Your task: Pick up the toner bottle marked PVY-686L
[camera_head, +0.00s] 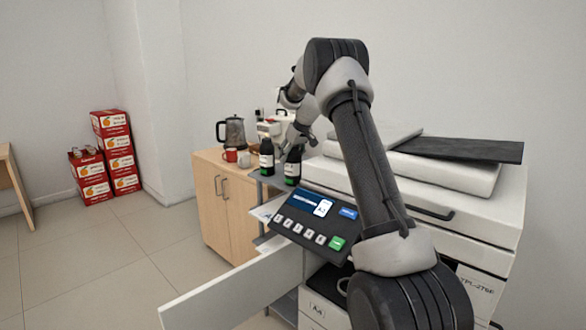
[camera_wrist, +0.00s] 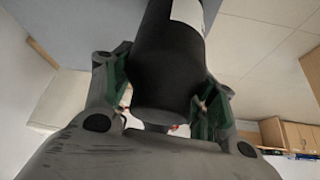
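Two dark bottles with white labels stand close together by the shelf beside the wooden cabinet in the head view: a left bottle (camera_head: 266,158) and a right bottle (camera_head: 292,172). The writing on their labels is too small to read, so I cannot tell which is PVY-686L. My gripper (camera_head: 290,147) is at the top of the right bottle. In the wrist view, a black bottle (camera_wrist: 170,60) with part of a white label lies between my gripper's green-padded fingers (camera_wrist: 163,85). Both fingers appear to press on its sides. Its marking is out of sight.
A large white printer (camera_head: 480,215) with a tilted control panel (camera_head: 308,222) stands at right, under my arm. A white panel (camera_head: 225,292) juts out in front.

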